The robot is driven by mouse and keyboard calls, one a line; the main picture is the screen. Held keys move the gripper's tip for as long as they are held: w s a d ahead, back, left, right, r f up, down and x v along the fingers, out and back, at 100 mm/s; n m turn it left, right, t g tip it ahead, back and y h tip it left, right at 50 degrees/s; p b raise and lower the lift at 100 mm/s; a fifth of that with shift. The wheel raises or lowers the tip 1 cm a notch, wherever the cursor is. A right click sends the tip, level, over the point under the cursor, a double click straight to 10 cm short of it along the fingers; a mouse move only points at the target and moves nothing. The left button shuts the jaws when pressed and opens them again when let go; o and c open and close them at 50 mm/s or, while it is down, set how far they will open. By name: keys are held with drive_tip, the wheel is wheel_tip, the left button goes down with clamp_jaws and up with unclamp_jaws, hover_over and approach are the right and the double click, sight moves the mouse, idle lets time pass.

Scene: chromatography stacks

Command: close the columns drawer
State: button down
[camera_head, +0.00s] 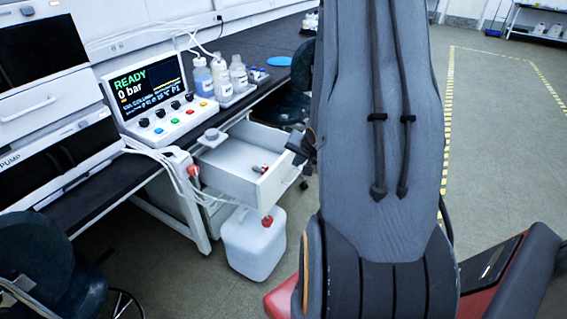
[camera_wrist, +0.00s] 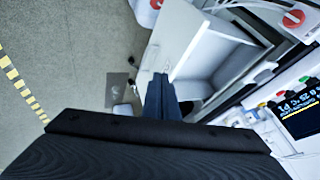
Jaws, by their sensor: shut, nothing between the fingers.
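The columns drawer (camera_head: 232,165) is a white open-topped box. It is pulled out from under the dark bench in the head view. A small red and grey item (camera_head: 261,169) shows at the drawer, seemingly inside it. My gripper (camera_head: 299,148) is by the drawer's outer right end, partly hidden by my arm. In the wrist view the drawer (camera_wrist: 190,35) is at upper middle, and my dark gripper (camera_wrist: 161,82) is shut and empty close to its outer front. I cannot tell whether the fingers touch the drawer.
A white jug with a red cap (camera_head: 254,245) stands on the floor below the drawer. A control panel (camera_head: 155,95) reading READY and several bottles (camera_head: 222,77) are on the bench (camera_head: 120,178). A dark stool (camera_head: 290,100) stands behind the drawer. Open floor lies to the right.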

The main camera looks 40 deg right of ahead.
drive_tip(key=d, duration=0.1)
approach(280, 168)
wheel_tip(280, 168, down, 3)
drive_tip(key=s+d, duration=0.2)
drive_tip(key=shift+t, duration=0.3)
drive_tip(key=w, duration=0.1)
drive_tip(key=w+a+p, duration=0.1)
drive_tip(key=w, duration=0.2)
drive_tip(key=shift+a+f, duration=0.1)
drive_tip(key=shift+a, duration=0.25)
